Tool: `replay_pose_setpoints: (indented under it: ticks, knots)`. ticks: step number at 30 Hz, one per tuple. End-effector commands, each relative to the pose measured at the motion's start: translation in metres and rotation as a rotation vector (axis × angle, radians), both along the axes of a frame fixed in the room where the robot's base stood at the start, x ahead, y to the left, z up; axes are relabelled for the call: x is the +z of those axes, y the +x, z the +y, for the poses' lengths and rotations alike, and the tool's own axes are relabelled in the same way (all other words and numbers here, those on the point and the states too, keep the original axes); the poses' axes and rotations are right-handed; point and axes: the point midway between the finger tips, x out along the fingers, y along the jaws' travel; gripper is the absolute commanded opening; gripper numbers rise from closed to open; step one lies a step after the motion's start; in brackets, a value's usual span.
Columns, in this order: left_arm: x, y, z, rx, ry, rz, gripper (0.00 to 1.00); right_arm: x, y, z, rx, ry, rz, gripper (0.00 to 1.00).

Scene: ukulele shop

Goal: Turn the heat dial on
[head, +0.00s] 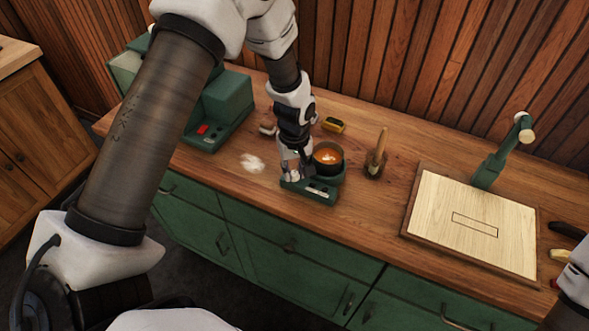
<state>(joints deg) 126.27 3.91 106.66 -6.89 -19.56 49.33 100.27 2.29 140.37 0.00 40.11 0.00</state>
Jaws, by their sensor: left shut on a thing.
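A small green heater (323,195) stands near the front edge of the wooden counter. A dark round pot (328,158) with glowing orange contents sits on it. My left gripper (292,172) reaches down from above to the heater's left front corner, beside the pot. Its fingers are closed there, on what appears to be the heat dial. The dial itself is hidden by the fingers, so I cannot tell which way it points. Only a white part of my right arm shows at the right edge; its gripper is out of view.
A larger green machine (222,108) with a red switch stands left on the counter (370,215). White powder (252,162) lies left of the heater.

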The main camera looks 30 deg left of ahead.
Motion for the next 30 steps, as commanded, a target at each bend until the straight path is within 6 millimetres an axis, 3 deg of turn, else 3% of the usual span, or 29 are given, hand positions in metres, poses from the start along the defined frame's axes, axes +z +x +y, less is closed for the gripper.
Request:
replay_pose_setpoints:
  ticks: [11,30]
  knots:
    - [-0.003,-0.002,0.000,-0.245,0.000,0.007,0.00,0.004,0.000,0.000,0.000,0.000,0.000,0.40]
    - [-0.003,-0.003,0.000,-0.852,-0.001,0.010,0.00,0.011,0.000,0.000,0.000,0.000,0.000,0.40]
